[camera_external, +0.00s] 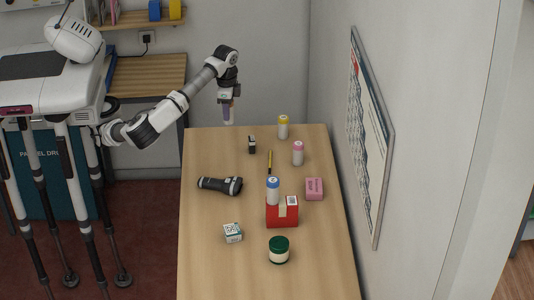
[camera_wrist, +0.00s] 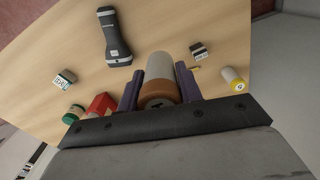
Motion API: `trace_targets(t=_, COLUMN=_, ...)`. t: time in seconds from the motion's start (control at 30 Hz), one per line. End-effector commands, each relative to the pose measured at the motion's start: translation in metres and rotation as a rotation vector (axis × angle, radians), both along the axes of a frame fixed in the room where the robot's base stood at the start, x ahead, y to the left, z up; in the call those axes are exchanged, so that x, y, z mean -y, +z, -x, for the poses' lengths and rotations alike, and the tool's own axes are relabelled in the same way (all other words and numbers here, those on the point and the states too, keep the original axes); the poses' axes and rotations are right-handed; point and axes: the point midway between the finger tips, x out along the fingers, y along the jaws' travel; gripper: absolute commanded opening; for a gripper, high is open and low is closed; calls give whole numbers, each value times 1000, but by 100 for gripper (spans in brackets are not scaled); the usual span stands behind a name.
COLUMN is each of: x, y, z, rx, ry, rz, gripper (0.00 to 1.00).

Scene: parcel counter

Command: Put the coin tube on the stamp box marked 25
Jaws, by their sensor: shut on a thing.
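My gripper (camera_external: 229,103) is shut on a coin tube with a pale grey body and a brown end. In the wrist view the tube (camera_wrist: 160,67) sits between the purple fingers (camera_wrist: 159,84). My gripper holds it above the far left corner of the counter. Small boxes that may be stamp boxes stand on the counter: a white one with green print (camera_external: 233,233) at the near left, a black one with a pale top (camera_external: 252,145) at the far middle, and a pink one (camera_external: 314,189) at the right. I cannot read a 25 on any of them.
Tubes with yellow (camera_external: 283,127), pink (camera_external: 298,154) and blue (camera_external: 273,189) caps stand on the counter (camera_external: 215,270). A red box (camera_external: 287,217), green-lidded jar (camera_external: 279,251), black scanner (camera_external: 221,186) and yellow pen (camera_external: 270,161) are also there. The far left area is clear.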

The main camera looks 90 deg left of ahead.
Motion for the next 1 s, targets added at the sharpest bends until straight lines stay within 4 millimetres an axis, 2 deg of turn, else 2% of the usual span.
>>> trace_targets(t=0.23, x=2, y=11, z=-1, rx=0, ry=-5, rz=0, gripper=8)
trace_targets(t=0.37, x=21, y=16, z=-10, rx=0, ry=-57, rz=-7, gripper=8)
trace_targets(t=0.47, x=56, y=24, z=-23, rx=4, ry=-146, rz=-16, gripper=8)
trace_targets(t=0.67, x=160, y=39, z=-42, rx=6, ry=-389, rz=-24, gripper=8)
trace_targets(t=0.8, x=235, y=46, z=-38, rx=6, ry=-555, rz=-22, gripper=8)
trace_targets(t=0.9, x=281, y=49, z=-29, rx=5, ry=-656, rz=-17, gripper=8)
trace_targets(t=1.0, x=317, y=51, z=-18, rx=3, ry=-737, rz=-10, gripper=8)
